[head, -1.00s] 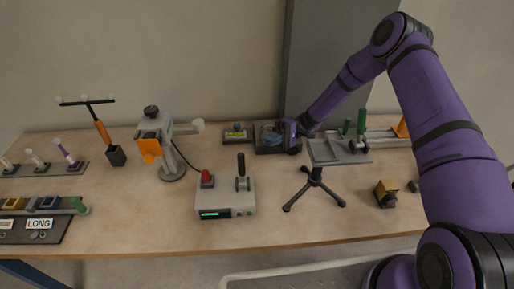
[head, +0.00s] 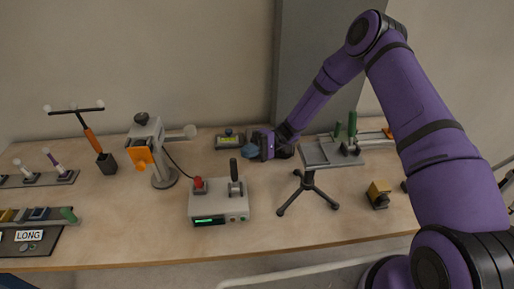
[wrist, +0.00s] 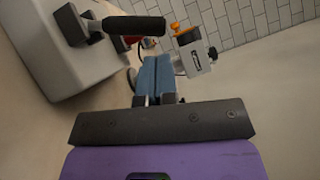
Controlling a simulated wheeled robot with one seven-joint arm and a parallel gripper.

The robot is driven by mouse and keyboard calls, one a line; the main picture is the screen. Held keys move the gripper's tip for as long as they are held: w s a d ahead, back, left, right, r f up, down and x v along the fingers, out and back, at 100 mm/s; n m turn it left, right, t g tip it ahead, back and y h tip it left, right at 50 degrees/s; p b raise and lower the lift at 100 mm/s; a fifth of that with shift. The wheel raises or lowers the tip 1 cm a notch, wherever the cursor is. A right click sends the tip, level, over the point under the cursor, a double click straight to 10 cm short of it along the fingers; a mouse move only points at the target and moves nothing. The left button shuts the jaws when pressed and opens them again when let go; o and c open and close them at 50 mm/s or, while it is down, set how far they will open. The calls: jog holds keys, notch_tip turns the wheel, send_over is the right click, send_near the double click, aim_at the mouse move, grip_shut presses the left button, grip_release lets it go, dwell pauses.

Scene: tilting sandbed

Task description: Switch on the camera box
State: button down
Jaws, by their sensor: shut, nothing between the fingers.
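A grey box (head: 207,207) with a lit green display (head: 209,221), a red button (head: 198,184) and a black-handled lever (head: 234,180) stands at the table's middle front. It seems to be the camera box; no label is readable. The lever stands roughly upright in the head view. My gripper (head: 251,149) is behind and right of the lever, above the table and apart from the box, its blue fingers shut and empty. In the wrist view the shut fingers (wrist: 156,78) point past the lever's black grip (wrist: 136,25); the grey box (wrist: 60,65) is at upper left.
A grey stand with an orange plate (head: 141,155) is left of the box, with a black cable running towards it. A small yellow-topped box (head: 229,139) lies behind. A grey plate on a black tripod (head: 308,185) stands to the right.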

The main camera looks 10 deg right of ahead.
aim_at(234, 174)
jog(key=shift+x, duration=1.6)
jog(key=shift+r, duration=0.1)
jog(key=s+r+n+t+h, duration=0.1)
jog(key=s+n, duration=0.1)
jog(key=s+n+t+h, duration=0.1)
jog(key=s+n, duration=0.1)
jog(key=s+r+n+t+h, duration=0.1)
jog(key=s+n, duration=0.1)
jog(key=s, duration=0.1)
jog(key=shift+a+r+n+h, duration=0.1)
jog(key=shift+r+n+h, duration=0.2)
jog(key=shift+h, duration=0.1)
jog(key=shift+s+n+t+h, duration=0.4)
jog(key=shift+s+n+t, duration=0.5)
jog(key=shift+n, duration=0.2)
jog(key=shift+f, duration=0.1)
